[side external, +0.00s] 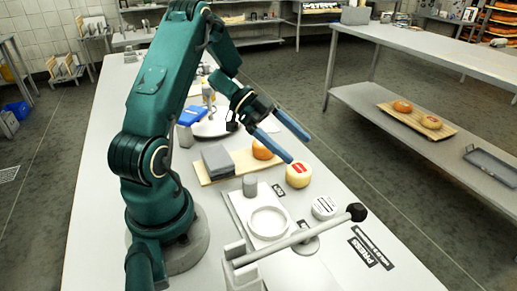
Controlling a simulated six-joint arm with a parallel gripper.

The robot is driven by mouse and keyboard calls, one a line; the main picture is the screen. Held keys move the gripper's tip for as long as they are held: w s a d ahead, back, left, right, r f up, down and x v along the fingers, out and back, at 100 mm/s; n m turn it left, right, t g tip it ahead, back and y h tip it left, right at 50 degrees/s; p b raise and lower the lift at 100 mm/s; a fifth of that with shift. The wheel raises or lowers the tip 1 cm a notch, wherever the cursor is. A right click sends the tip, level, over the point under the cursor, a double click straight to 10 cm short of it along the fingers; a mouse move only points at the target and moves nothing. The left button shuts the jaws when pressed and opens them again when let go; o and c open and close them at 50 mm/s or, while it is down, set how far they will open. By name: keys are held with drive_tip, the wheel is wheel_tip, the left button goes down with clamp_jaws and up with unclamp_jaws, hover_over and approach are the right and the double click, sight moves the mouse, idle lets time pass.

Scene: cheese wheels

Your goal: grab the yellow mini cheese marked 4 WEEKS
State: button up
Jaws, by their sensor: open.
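A small pale yellow cheese wheel (298,177) with a red label on top sits on the steel table, in front of a wooden board; its label is too small to read. My gripper (299,150) is open, its two blue fingers apart and angled down to the right, with nothing between them. The fingertips appear just above and behind this cheese in the picture; I cannot tell the exact gap. An orange cheese (262,149) rests at the board's right end. A white round piece with dark print (324,207) lies nearer the front.
The wooden board (238,161) also bears a grey block (218,160). A press with a white ring (268,222) and a long black-knobbed lever (300,237) stands in front. A blue item (193,115) lies behind. Another orange and another yellow cheese (431,122) sit on the right-hand shelf.

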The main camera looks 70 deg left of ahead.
sight(296, 166)
drive_tip(key=shift+f, duration=1.4)
wheel_tip(296, 166, down, 2)
drive_tip(key=shift+f, duration=0.15)
drive_tip(key=shift+x, duration=1.15)
drive_tip(key=shift+w+d+f, duration=0.2)
drive_tip(key=shift+d+f, duration=0.05)
drive_tip(key=shift+d, duration=0.05)
drive_tip(key=c, duration=1.4)
